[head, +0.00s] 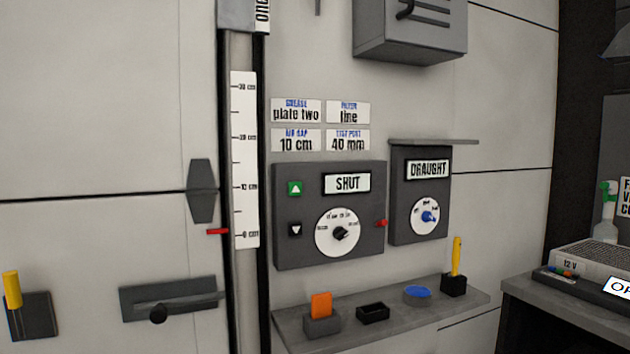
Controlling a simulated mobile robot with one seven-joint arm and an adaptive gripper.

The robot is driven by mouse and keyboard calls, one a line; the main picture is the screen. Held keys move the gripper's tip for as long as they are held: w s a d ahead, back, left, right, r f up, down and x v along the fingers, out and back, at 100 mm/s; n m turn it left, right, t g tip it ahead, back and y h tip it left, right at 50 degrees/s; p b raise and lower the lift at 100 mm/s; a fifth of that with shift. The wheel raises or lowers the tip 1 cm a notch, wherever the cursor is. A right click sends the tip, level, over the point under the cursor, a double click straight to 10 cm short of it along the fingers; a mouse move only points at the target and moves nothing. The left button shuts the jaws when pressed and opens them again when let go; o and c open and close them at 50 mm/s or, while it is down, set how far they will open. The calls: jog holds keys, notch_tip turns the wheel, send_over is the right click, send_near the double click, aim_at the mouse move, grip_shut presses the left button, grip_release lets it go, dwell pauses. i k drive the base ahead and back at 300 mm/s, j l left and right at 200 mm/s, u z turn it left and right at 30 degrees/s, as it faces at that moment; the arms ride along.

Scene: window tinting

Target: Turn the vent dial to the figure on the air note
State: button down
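The air note (296,141) is a white card on the wall; its small blue heading looks like "AIR GAP" and its black text reads "10 cm". No dial is legibly labelled "vent". A white round dial with a black knob (340,234) sits on a dark panel (290,258) under a "SHUT" sign (347,183). Its printed marks are too small to read surely, and I cannot tell where the knob points. A smaller white dial with a blue knob (429,217) sits under a "DRAUGHT" sign (428,169). My gripper is not in view.
A vertical scale (245,160) left of the panel has a red pointer (217,231) near 0 cm. A red peg (382,223) sticks out at the panel's right edge. Below, a shelf (345,335) holds small items. A bench (560,305) stands at right.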

aim_at(339, 234)
jog(key=i+j+z, duration=0.2)
jog(key=z, duration=0.25)
jog(key=i+j+z, duration=0.15)
jog(key=j+z, duration=0.15)
jog(key=z, duration=0.15)
jog(key=i+j+z, duration=0.15)
jog(key=j+z, duration=0.15)
jog(key=z, duration=0.15)
